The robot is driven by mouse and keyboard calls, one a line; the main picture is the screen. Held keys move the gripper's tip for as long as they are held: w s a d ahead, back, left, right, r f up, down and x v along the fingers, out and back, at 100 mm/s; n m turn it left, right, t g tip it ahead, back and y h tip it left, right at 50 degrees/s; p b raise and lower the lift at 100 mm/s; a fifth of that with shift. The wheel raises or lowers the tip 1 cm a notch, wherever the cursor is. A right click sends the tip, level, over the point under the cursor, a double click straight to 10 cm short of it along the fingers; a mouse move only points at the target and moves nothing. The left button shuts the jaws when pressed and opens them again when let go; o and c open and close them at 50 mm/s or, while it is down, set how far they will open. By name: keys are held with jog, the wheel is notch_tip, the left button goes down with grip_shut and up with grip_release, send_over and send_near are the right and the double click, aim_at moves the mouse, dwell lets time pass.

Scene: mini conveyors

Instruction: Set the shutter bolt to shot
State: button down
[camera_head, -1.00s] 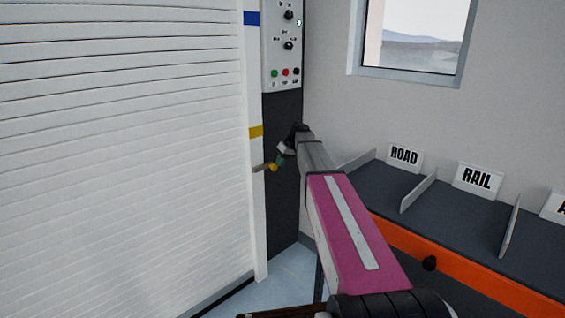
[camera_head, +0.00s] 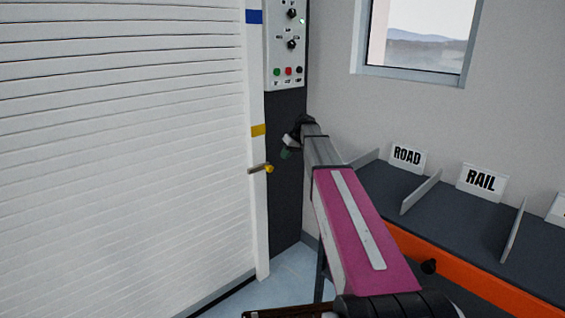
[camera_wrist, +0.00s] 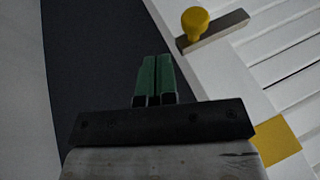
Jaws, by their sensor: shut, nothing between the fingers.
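The shutter bolt is a grey bar (camera_head: 255,170) with a yellow knob (camera_head: 269,168), on the white post beside the shutter (camera_head: 120,150). The bar's left end reaches over the shutter's edge. In the wrist view the knob (camera_wrist: 195,22) is at the upper right and the bar (camera_wrist: 225,30) runs from the post towards the slats. My gripper (camera_head: 285,153) is just right of the knob in the head view, apart from it. Its green fingers (camera_wrist: 155,62) are shut together and empty in the wrist view.
A control panel (camera_head: 284,55) with knobs and buttons is above, on a dark cabinet (camera_head: 287,205). Yellow (camera_head: 259,130) and blue (camera_head: 254,16) bands mark the post. A divided dark shelf with ROAD (camera_head: 407,157) and RAIL (camera_head: 481,180) signs is right of my arm.

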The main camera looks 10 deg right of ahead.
jog(key=v, duration=0.8)
jog(key=shift+r, duration=0.15)
jog(key=shift+s+a, duration=0.1)
jog(key=shift+s, duration=0.05)
